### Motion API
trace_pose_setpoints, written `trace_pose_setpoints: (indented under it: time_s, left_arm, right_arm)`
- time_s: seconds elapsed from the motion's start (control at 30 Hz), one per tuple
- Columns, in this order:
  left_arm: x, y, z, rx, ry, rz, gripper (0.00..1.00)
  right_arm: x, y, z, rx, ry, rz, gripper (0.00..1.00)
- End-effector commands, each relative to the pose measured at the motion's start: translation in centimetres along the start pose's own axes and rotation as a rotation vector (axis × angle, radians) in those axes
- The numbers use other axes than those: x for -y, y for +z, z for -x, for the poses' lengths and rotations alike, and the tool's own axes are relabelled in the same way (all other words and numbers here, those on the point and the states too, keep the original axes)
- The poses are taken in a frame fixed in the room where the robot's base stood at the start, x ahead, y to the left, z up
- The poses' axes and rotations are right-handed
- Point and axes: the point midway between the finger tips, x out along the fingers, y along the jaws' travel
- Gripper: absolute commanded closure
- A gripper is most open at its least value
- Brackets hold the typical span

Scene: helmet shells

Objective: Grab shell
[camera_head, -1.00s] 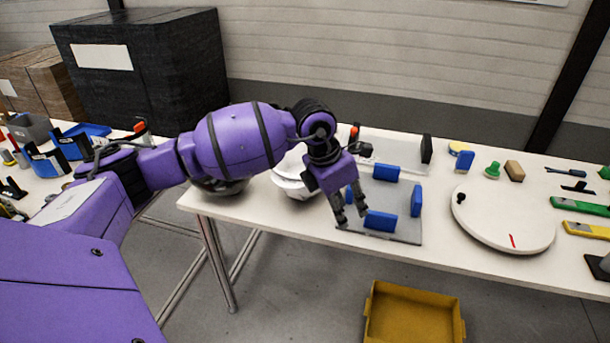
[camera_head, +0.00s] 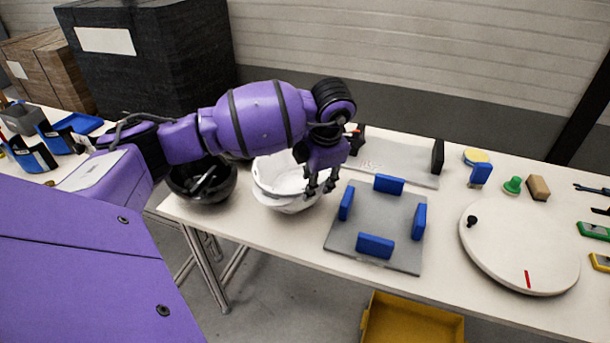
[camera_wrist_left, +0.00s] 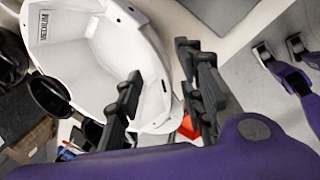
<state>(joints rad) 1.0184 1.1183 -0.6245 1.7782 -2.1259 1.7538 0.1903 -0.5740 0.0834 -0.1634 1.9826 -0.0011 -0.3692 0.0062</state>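A white helmet shell (camera_head: 276,178) sits open side up near the left end of the table; it fills the upper left of the wrist view (camera_wrist_left: 88,60), with a "MEDIUM" label inside. My left gripper (camera_head: 319,190) is at the shell's right rim with its fingers pointing down. In the wrist view the left gripper (camera_wrist_left: 160,98) is open, one finger over the shell's inside and the other outside its wall. Contact cannot be told. A black shell (camera_head: 205,188) sits to the left of the white one. My right gripper is not in view.
A grey plate (camera_head: 345,240) with several blue blocks lies just right of the white shell. A round white turntable (camera_head: 510,240) is farther right. A grey fixture with black posts (camera_head: 400,160) stands behind the plate. A yellow bin (camera_head: 410,325) is below the table's front.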

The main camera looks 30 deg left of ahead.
Motion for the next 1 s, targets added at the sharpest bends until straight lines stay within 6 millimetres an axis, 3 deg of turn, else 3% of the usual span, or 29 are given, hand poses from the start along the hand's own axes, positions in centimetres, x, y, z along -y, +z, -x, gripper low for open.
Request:
trace_pose_setpoints:
  time_s: [0.3, 0.63, 0.9, 1.0]
  left_arm:
    - [0.1, -0.3, -3.0, -0.003, -0.001, 0.001, 0.64]
    - [0.3, -1.1, -7.3, -0.001, -0.002, 0.0, 0.64]
    - [0.3, -1.1, -7.8, 0.0, 0.0, -0.001, 0.64]
    - [0.3, -1.1, -7.8, 0.0, 0.0, -0.001, 0.75]
  right_arm:
    - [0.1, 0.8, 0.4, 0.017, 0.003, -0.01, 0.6]
    - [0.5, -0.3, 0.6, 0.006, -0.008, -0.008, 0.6]
    - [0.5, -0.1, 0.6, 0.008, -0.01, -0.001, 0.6]
    - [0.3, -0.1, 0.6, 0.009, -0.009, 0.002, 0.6]
